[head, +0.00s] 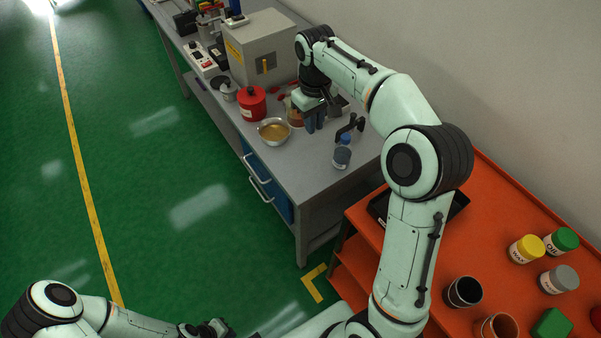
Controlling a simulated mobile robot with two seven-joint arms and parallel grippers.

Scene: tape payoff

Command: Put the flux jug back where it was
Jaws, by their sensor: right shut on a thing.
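A clear jug with reddish-brown liquid (294,117), which looks like the flux jug, is on or just above the grey bench, partly hidden by my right gripper. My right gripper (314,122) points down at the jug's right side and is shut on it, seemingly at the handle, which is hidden. I cannot tell whether the jug's base touches the bench. A metal bowl of amber liquid (273,131) stands just in front-left of the jug. My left gripper (215,328) is low at the bottom edge, away from the bench, and its fingers are unclear.
A red can (252,103) stands left of the jug, with a beige cabinet (262,47) behind. A blue-capped bottle (342,153) and a black stand (350,126) are to the right. An orange cart (510,205) holds several jars and cups. The bench's front right corner is clear.

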